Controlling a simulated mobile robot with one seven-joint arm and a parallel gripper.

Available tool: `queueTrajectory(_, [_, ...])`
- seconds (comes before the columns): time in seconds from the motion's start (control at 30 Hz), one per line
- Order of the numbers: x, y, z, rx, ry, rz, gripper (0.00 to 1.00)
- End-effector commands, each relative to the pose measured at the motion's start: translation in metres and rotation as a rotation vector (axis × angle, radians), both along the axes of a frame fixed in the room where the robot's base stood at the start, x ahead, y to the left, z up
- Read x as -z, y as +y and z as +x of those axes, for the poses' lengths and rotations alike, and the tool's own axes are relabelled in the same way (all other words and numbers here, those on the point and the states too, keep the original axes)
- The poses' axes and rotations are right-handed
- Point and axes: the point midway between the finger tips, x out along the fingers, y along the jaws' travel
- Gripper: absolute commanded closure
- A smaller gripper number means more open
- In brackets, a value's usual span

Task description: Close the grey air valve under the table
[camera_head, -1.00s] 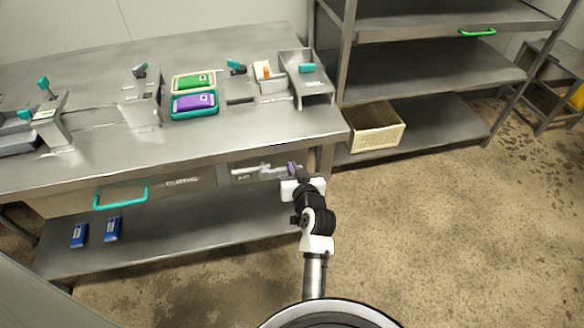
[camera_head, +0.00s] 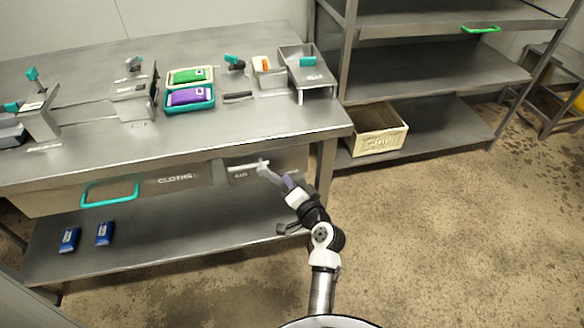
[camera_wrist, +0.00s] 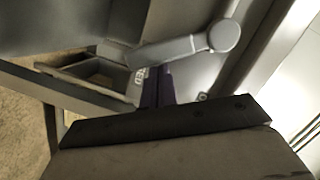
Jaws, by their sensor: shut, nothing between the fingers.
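The grey air valve (camera_head: 248,166) sits on the front of the table's underside, at a panel marked AIR. In the wrist view its grey lever (camera_wrist: 175,50) runs from the left to a round hub at the right. My gripper (camera_head: 280,178) is shut and empty, just right of the valve in the head view. In the wrist view the purple fingers (camera_wrist: 156,86) are just below the left part of the lever. Whether they touch it I cannot tell. The dark gripper body hides the lower part of that view.
The steel table (camera_head: 200,138) carries trays and fixtures. The lower shelf (camera_head: 165,240) holds two blue packs (camera_head: 104,233). A shelving rack (camera_head: 430,78) with a cream crate (camera_head: 378,130) stands right. Floor at right is clear.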

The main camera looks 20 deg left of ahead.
Motion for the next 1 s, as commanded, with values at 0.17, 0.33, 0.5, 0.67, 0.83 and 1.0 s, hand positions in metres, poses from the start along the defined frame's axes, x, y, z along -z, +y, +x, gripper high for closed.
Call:
queueTrajectory(0.17, [0.015,0.008,-0.005,-0.001,0.097,0.140,1.00])
queueTrajectory(0.33, [0.023,0.015,-0.011,-0.001,0.179,0.263,1.00])
queueTrajectory(0.5, [0.028,0.022,-0.015,-0.001,0.249,0.366,1.00])
queueTrajectory(0.67, [0.030,0.028,-0.019,-0.003,0.298,0.439,1.00])
queueTrajectory(0.83, [0.031,0.031,-0.021,-0.002,0.331,0.488,1.00])
queueTrajectory(1.0, [0.031,0.033,-0.022,-0.003,0.347,0.511,1.00])
